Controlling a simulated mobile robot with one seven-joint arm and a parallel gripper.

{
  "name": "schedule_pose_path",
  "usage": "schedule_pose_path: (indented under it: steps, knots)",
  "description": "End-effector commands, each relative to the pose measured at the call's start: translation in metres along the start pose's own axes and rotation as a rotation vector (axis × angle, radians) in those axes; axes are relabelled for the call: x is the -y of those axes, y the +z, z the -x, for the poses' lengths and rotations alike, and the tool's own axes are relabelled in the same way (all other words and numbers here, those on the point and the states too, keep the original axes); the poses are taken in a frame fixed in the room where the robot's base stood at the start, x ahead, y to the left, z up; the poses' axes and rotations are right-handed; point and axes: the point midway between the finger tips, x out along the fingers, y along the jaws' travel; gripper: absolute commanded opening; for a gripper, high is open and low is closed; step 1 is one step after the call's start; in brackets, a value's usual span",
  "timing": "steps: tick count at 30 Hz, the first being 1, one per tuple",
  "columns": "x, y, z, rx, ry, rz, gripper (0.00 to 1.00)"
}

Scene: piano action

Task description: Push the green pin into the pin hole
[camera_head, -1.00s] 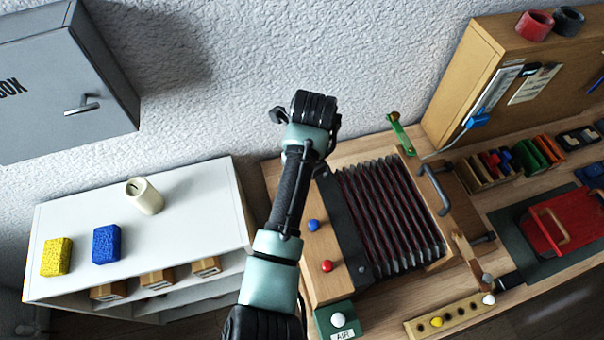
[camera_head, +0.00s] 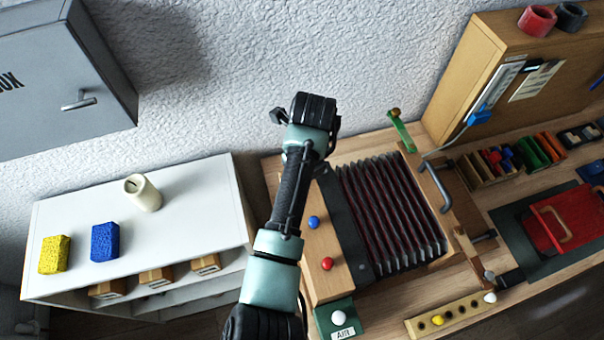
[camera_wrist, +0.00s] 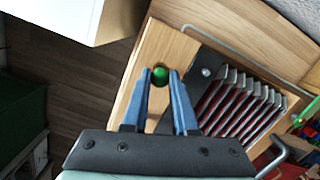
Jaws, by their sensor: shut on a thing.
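In the wrist view, the two blue fingers of my gripper (camera_wrist: 160,72) are shut on the green pin (camera_wrist: 160,77), whose round green head shows between the fingertips. The pin is over the pale wooden end block (camera_wrist: 181,51) of the bellows. A darker patch shows between the fingers just below the pin head. I cannot tell whether it is the pin hole, nor whether the pin is in it. In the head view, my arm hides the gripper and the pin; the wooden end block (camera_head: 330,285) shows with a blue and a red knob.
Dark pleated bellows (camera_head: 390,215) lie right of the block. A green AIR block (camera_head: 337,320) with a white ball stands in front. A holed wooden strip (camera_head: 462,311) lies at the front. A white shelf (camera_head: 185,205) stands at the left. A green lever (camera_head: 402,130) rises behind the bellows.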

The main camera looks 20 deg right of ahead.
Motion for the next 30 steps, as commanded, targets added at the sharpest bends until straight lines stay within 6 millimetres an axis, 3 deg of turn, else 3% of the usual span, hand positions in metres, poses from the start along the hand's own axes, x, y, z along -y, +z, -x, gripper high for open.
schedule_pose_path:
  steps: [30]
  knots:
    - [0.0000,-0.0010,-0.0078,0.000,0.000,0.000,0.00]
